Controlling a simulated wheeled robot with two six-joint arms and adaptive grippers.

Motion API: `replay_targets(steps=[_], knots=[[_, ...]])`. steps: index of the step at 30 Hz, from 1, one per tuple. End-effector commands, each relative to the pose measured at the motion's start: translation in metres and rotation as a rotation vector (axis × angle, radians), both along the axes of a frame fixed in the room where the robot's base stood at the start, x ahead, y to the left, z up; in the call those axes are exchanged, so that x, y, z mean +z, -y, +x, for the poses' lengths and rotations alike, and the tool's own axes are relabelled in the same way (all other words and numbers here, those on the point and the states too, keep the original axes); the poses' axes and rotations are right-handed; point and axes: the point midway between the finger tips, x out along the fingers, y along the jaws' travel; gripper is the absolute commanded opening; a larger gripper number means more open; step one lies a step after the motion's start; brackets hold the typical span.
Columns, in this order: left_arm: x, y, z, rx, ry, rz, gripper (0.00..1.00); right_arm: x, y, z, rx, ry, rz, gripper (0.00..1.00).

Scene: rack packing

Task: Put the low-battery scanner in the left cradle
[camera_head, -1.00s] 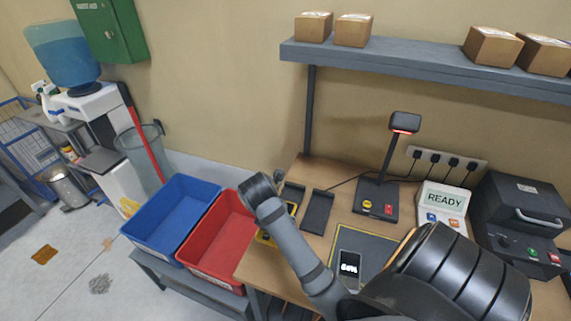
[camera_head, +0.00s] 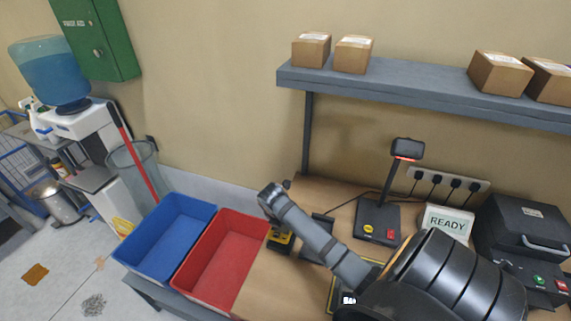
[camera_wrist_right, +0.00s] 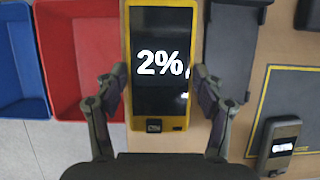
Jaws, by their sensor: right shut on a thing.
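A yellow-edged scanner (camera_wrist_right: 184,112) showing 2% is upright in the right wrist view, between the two fingers of my right gripper (camera_wrist_right: 160,82), which is shut on its sides. In the head view its yellow body (camera_head: 280,240) shows beside the red bin, partly behind my right arm. A dark empty cradle (camera_wrist_right: 232,55) lies just right of the scanner; it also shows partly in the head view (camera_head: 320,222). The left cradle is not clearly visible; I cannot tell whether the scanner touches it. My left gripper is out of view.
Another scanner (camera_wrist_right: 280,146) lies on the dark yellow-lined mat (camera_wrist_right: 293,98). A red bin (camera_head: 225,260) and a blue bin (camera_head: 168,235) stand left of the desk. A scanner stand (camera_head: 377,222), READY device (camera_head: 447,222) and black printer (camera_head: 522,235) stand at the right.

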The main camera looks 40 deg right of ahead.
Motion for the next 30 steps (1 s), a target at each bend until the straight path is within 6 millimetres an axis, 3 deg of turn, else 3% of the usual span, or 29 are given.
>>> replay_targets(steps=[3,10,13,15,17,23,24,28,30], knots=[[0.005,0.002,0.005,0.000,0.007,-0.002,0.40,-0.013,0.011,0.007,-0.001,0.002,-0.001,0.27],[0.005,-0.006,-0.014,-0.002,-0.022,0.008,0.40,-0.023,0.017,0.011,0.001,0.003,-0.001,0.27],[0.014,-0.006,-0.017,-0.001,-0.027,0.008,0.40,-0.034,0.019,0.012,0.000,-0.001,0.003,0.27],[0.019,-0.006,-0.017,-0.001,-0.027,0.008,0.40,-0.046,0.019,0.012,0.001,-0.002,0.001,0.14],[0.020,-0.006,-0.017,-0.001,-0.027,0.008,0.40,-0.054,0.019,0.012,0.001,-0.002,0.002,0.09],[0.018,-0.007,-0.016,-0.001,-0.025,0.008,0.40,-0.061,0.018,0.011,0.002,-0.003,0.003,0.09],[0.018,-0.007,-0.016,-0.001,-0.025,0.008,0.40,-0.062,0.018,0.010,0.001,-0.005,0.003,0.71],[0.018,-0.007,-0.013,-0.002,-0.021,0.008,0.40,-0.061,0.018,0.011,0.001,-0.003,0.002,0.89],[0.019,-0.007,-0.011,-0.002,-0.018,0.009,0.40,-0.060,0.019,0.011,0.002,-0.002,0.001,0.92]])
